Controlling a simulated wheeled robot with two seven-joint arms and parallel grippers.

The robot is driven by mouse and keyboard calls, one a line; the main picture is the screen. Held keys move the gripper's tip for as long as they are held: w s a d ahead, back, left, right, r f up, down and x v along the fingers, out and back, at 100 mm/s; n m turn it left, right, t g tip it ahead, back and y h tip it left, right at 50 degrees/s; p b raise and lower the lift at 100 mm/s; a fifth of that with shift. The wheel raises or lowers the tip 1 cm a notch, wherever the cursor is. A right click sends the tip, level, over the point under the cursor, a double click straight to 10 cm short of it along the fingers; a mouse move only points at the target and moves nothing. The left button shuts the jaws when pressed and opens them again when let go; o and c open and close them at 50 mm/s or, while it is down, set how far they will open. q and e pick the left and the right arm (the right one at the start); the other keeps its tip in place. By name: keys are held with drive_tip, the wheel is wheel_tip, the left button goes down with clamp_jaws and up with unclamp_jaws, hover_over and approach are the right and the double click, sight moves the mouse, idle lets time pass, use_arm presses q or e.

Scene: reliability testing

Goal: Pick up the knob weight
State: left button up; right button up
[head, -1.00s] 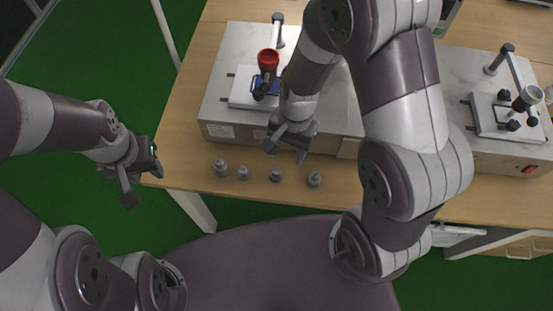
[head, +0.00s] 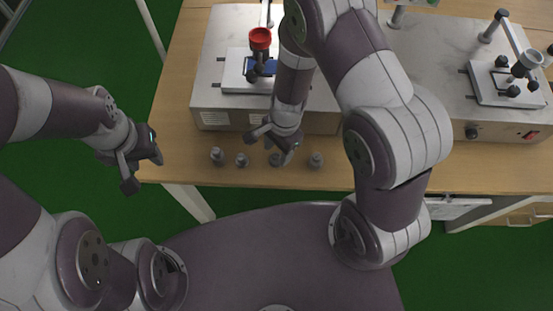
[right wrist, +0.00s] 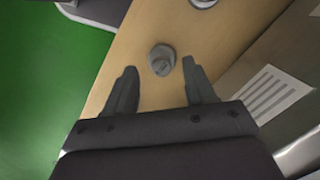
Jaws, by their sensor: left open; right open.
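Several small grey knob weights stand in a row along the table's front edge in the head view: a far-left one (head: 217,156), one beside it (head: 242,160), one (head: 274,160) partly hidden by my right gripper, and a far-right one (head: 316,160). My right gripper (head: 272,146) is open and empty above the row's middle. In the right wrist view, one knob weight (right wrist: 162,61) shows in the gap near the open fingertips, apart from both; another (right wrist: 203,3) is at the top edge. My left gripper (head: 143,172) is open and empty, off the table's left end.
A similar device (head: 440,70) with a grey cup (head: 531,58) stands to the right. The wooden table (head: 175,140) is bare left of the row.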

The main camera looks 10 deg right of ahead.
drive_tip(key=shift+a+f, duration=0.2)
drive_tip(key=shift+f, duration=0.5)
use_arm(q)
drive_tip(key=shift+w+a+f, duration=0.1)
drive_tip(key=shift+f, duration=0.2)
use_arm(e)
clamp_jaws()
drive_tip(key=shift+r, duration=0.1)
drive_tip(key=shift+r, duration=0.5)
wheel_tip(320, 180, up, 3)
drive_tip(key=shift+w+f+p, duration=0.1)
drive_tip(key=shift+p, duration=0.75)
use_arm(q)
wheel_tip(320, 180, up, 2)
drive_tip(key=shift+r, duration=0.1)
use_arm(e)
drive_tip(key=s+d+r, duration=0.3)
drive_tip(key=d+r, duration=0.4)
drive_tip(key=d, duration=0.4)
drive_tip(key=shift+s+d, duration=0.15)
drive_tip(key=shift+s, duration=0.05)
